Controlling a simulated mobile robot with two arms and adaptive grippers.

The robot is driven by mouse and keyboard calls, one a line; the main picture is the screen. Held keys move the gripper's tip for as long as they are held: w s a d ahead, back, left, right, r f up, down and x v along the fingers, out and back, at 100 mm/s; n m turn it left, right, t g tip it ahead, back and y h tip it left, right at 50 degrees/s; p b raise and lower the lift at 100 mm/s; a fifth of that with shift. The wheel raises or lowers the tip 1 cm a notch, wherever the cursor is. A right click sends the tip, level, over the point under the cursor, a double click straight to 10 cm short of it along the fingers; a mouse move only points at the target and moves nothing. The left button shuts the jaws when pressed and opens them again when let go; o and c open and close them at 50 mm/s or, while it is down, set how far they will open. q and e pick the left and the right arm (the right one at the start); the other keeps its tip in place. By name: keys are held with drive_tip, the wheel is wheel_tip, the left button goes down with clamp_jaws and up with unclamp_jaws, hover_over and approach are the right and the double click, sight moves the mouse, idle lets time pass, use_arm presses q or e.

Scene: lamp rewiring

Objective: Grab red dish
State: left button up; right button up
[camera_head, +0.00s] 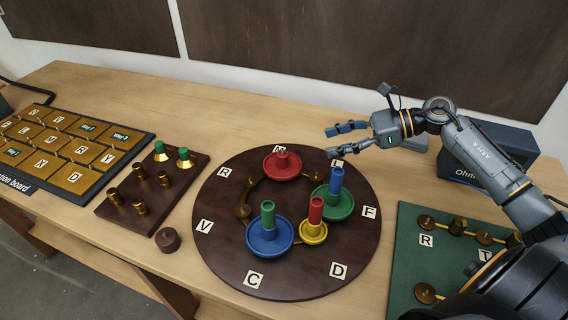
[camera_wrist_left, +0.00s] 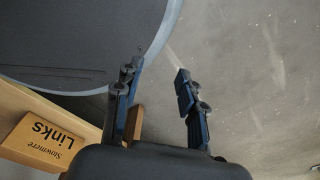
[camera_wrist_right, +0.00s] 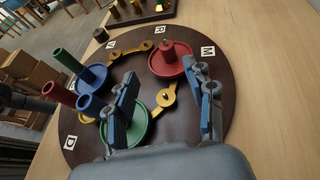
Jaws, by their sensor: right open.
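The red dish (camera_head: 283,167) sits at the back of the round dark board (camera_head: 222,247), near the M label, with a short red peg at its centre. In the right wrist view the red dish (camera_wrist_right: 169,61) lies ahead of the fingers. My right gripper (camera_head: 346,138) is open and empty, above the board's back right, to the right of the red dish and apart from it. Its fingers show in the right wrist view (camera_wrist_right: 166,95). My left gripper (camera_wrist_left: 155,85) is open and empty over the floor; it is not in the head view.
A green dish (camera_head: 343,207) with a blue tube, a blue dish (camera_head: 283,240) and a yellow dish (camera_head: 313,238) stand on the board with upright tubes. A peg block (camera_head: 130,178) is left, a green panel (camera_head: 408,232) right, a dark box (camera_head: 510,150) behind my right arm.

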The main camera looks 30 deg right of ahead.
sight(285, 153)
drive_tip(key=x, duration=0.2)
drive_tip(key=p+x, duration=0.1)
drive_tip(key=x, duration=0.2)
drive_tip(key=d+x, duration=0.1)
drive_tip(key=x, duration=0.2)
drive_tip(key=shift+w+a+f+p, duration=0.15)
drive_tip(key=shift+w+f+p, duration=0.15)
drive_tip(key=shift+w+f, duration=0.15)
drive_tip(key=shift+w+a+f, duration=0.2)
drive_tip(key=p+x, duration=0.2)
drive_tip(key=x, duration=0.2)
drive_tip(key=shift+w+a+p, duration=0.15)
drive_tip(key=shift+a+p, duration=0.15)
drive_tip(key=shift+a, duration=0.05)
drive_tip(key=shift+w+a+f, duration=0.15)
drive_tip(key=shift+a+f, duration=0.05)
drive_tip(key=shift+a, duration=0.05)
drive_tip(key=shift+c, duration=0.8)
clamp_jaws()
